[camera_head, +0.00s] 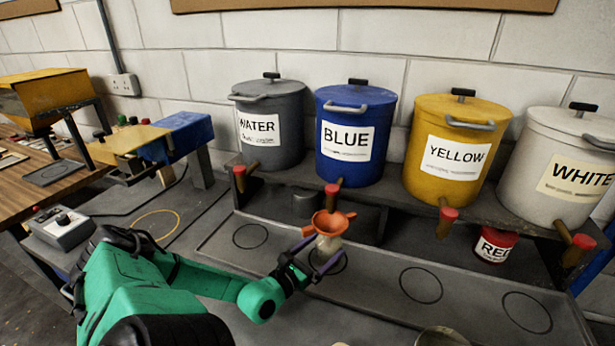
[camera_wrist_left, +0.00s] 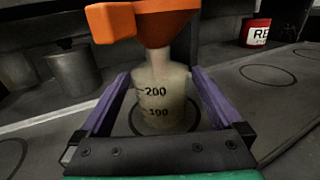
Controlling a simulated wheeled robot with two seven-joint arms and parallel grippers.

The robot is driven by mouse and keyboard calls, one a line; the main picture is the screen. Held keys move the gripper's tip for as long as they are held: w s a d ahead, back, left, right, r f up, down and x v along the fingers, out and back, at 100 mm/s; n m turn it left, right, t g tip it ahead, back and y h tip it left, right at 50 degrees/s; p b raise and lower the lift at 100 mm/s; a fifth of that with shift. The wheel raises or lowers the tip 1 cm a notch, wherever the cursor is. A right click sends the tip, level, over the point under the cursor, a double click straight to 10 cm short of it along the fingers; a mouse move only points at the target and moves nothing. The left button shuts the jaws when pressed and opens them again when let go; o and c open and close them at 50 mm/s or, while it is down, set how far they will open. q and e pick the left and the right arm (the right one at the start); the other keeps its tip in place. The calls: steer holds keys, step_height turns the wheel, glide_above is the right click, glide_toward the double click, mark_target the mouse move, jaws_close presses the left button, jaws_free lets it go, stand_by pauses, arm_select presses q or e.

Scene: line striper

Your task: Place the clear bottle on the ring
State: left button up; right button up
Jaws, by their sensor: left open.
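The clear bottle (camera_head: 328,243) stands upright under the blue container's spout, with an orange funnel (camera_head: 328,223) in its mouth. In the left wrist view the bottle (camera_wrist_left: 160,92) shows 100 and 200 marks and looks cloudy. A thin dark ring (camera_head: 343,266) lies around its base on the grey surface, and its curve also shows in the left wrist view (camera_wrist_left: 134,122). The bottle appears to stand inside the ring, though its base is partly hidden. My left gripper (camera_head: 318,262) is open, with its purple fingers on either side of the bottle. My right gripper is out of view.
Water (camera_head: 270,125), blue (camera_head: 352,110), yellow (camera_head: 455,120) and white (camera_head: 565,130) containers stand on a raised shelf with red-tipped spouts. A red can (camera_head: 494,246) sits below. Empty rings (camera_head: 251,236) lie left and right. A control box (camera_head: 60,228) is at left.

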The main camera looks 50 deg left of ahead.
mark_target(321, 250)
arm_select(q)
steer(key=s, duration=0.2)
steer(key=s+p, duration=0.1)
steer(key=s, duration=0.1)
steer(key=s+p, duration=0.1)
steer(key=s, duration=0.1)
steer(key=shift+s+d+r, duration=0.1)
steer(key=shift+s+d, duration=0.1)
steer(key=shift+d, duration=0.15)
steer(key=shift+s, duration=0.2)
